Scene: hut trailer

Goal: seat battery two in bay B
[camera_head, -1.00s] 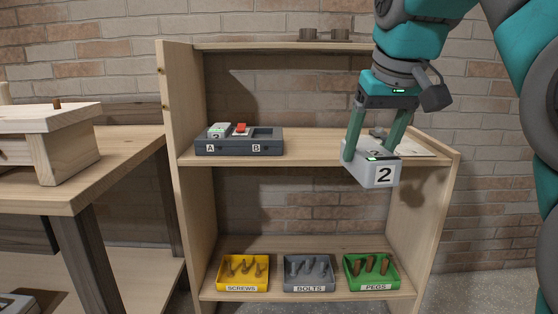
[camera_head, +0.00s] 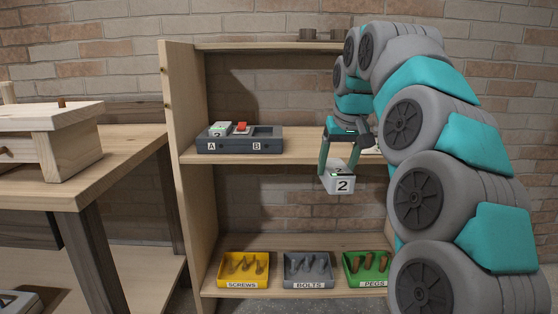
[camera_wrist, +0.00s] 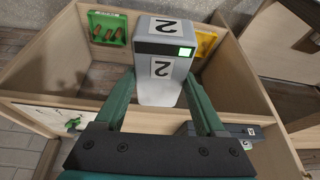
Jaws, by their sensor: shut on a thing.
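Battery two (camera_head: 341,184) is a light grey block with a "2" label and a green light. My gripper (camera_head: 338,165) is shut on it and holds it in the air in front of the shelf unit, below and right of the charger. The wrist view shows the battery (camera_wrist: 162,88) upright between both fingers. The dark charger (camera_head: 230,146) stands on the middle shelf, with labels A and B on its front. Bay A holds a grey block (camera_head: 219,130) with a green light. Bay B (camera_head: 264,132) looks empty. The charger's edge shows in the wrist view (camera_wrist: 240,132), partly hidden by a finger.
A red part (camera_head: 241,128) stands up between the bays. Yellow screws (camera_head: 243,284), grey bolts (camera_head: 309,284) and green pegs (camera_head: 367,283) trays sit on the bottom shelf. A wooden bench (camera_head: 110,165) stands left.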

